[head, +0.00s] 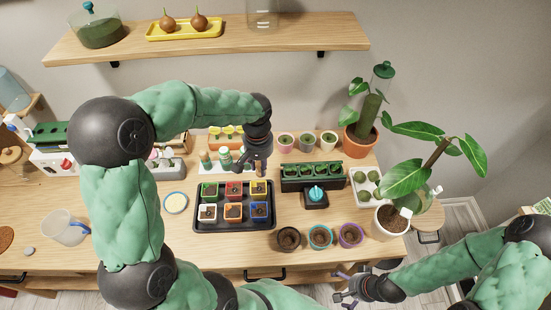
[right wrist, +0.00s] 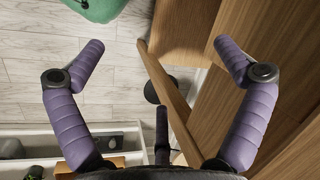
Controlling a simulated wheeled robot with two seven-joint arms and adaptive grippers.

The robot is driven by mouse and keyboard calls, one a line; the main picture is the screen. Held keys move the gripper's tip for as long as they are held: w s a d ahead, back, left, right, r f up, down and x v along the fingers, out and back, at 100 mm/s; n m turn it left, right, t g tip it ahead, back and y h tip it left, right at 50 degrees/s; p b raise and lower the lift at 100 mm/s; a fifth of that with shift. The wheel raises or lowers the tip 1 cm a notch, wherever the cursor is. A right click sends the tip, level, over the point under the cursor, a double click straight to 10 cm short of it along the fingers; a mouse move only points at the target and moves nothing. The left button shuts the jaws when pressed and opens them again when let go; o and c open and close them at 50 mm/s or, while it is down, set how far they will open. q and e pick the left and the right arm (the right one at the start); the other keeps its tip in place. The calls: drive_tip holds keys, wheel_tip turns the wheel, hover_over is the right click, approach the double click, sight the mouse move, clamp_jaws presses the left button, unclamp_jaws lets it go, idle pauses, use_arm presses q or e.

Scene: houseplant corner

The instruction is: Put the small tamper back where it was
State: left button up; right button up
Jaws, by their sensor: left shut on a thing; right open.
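My left gripper (head: 252,164) is in the head view, pointing down at the right end of a white rack (head: 213,170) behind the black tray. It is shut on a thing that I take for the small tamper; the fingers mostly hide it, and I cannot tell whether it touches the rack. Pale green tamper-like tools (head: 225,157) stand upright in the rack, left of the gripper. My right gripper (head: 348,290) is open and empty by the table's front edge. Its spread purple fingers show in the right wrist view (right wrist: 148,60).
A black tray (head: 273,222) with several coloured pots lies in front of the rack. A green planter (head: 300,184) and a blue-topped item (head: 316,195) stand to its right. A wooden shelf (head: 225,46) hangs above.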

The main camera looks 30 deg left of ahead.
use_arm(q)
drive_tip(key=w+a+f, duration=0.1)
drive_tip(key=w+f, duration=0.2)
drive_tip(key=w+a+f+b, duration=0.1)
drive_tip(key=w+f, duration=0.1)
drive_tip(key=w, duration=0.2)
drive_tip(key=w+a+f+b, duration=0.1)
drive_tip(key=w+f, duration=0.2)
drive_tip(key=w, duration=0.1)
drive_tip(key=shift+w+a+f, duration=0.15)
drive_tip(key=shift+a+f, duration=0.1)
drive_tip(key=shift+f, duration=0.1)
drive_tip(key=shift+w+f+b, duration=0.2)
drive_tip(key=shift+f+b, duration=0.25)
drive_tip(key=shift+f, duration=1.35)
drive_tip(key=shift+f, duration=0.2)
drive_tip(key=o, duration=1)
drive_tip(key=shift+o, duration=0.2)
